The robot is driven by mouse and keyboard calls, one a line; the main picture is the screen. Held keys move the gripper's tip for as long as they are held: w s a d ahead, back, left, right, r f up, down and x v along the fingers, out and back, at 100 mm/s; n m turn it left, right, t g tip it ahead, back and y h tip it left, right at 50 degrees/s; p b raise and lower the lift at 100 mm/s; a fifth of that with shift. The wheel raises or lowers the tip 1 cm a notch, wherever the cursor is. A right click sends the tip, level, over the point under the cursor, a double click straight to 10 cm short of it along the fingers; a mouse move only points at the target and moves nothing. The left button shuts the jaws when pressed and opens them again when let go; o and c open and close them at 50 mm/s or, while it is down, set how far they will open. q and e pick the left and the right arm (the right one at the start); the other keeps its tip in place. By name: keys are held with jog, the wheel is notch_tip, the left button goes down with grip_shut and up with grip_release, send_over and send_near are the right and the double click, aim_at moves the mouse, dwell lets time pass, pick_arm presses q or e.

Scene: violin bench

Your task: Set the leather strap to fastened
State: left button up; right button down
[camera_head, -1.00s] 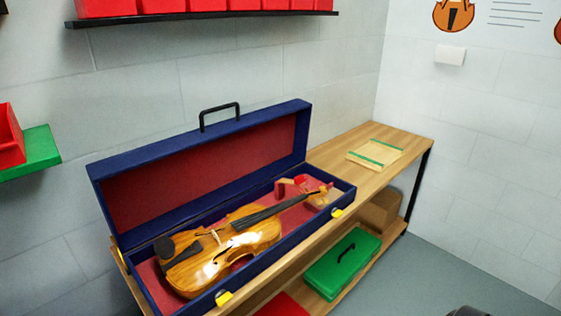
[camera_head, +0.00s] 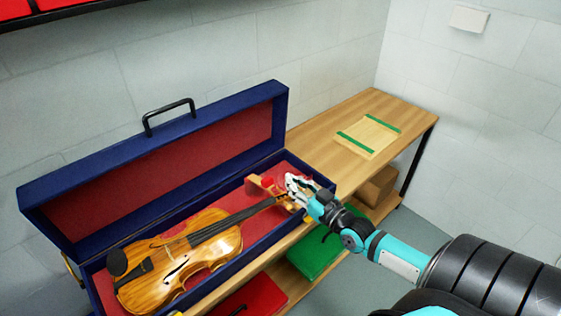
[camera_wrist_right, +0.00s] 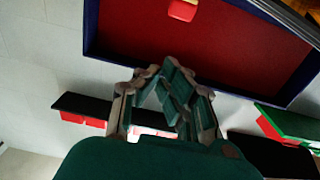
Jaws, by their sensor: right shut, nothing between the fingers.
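A violin (camera_head: 190,255) lies in an open blue case (camera_head: 262,240) with red lining. Its neck points right, toward small tan and red parts (camera_head: 268,183) at the case's right end. Which of these is the leather strap I cannot tell, nor whether it is fastened. My right gripper (camera_head: 290,182) is shut and empty, over the case's right end beside these parts, partly hiding them and the violin's head. Contact is unclear. In the right wrist view, the shut fingers (camera_wrist_right: 160,72) appear before the lid's red lining (camera_wrist_right: 240,45); a small red piece (camera_wrist_right: 182,9) shows at the top.
The raised lid (camera_head: 160,170) with a black handle (camera_head: 168,112) stands behind the violin. A tan board with green strips (camera_head: 367,138) lies on the wooden bench (camera_head: 320,135), with bare wood around it. Green (camera_head: 315,252) and red (camera_head: 255,298) boxes sit below.

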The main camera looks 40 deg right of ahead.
jog(key=r+p, duration=0.1)
send_over(272, 185)
jog(key=shift+w, duration=0.3)
notch_tip(272, 185, down, 3)
jog(key=shift+s+r, duration=0.1)
jog(key=shift+s+d+f, duration=0.1)
jog(key=shift+s+f, duration=0.1)
jog(key=shift+f, duration=0.35)
pick_arm(q)
jog(key=shift+s+a+r, duration=0.1)
jog(key=shift+s+r, duration=0.05)
jog(key=shift+r, duration=0.4)
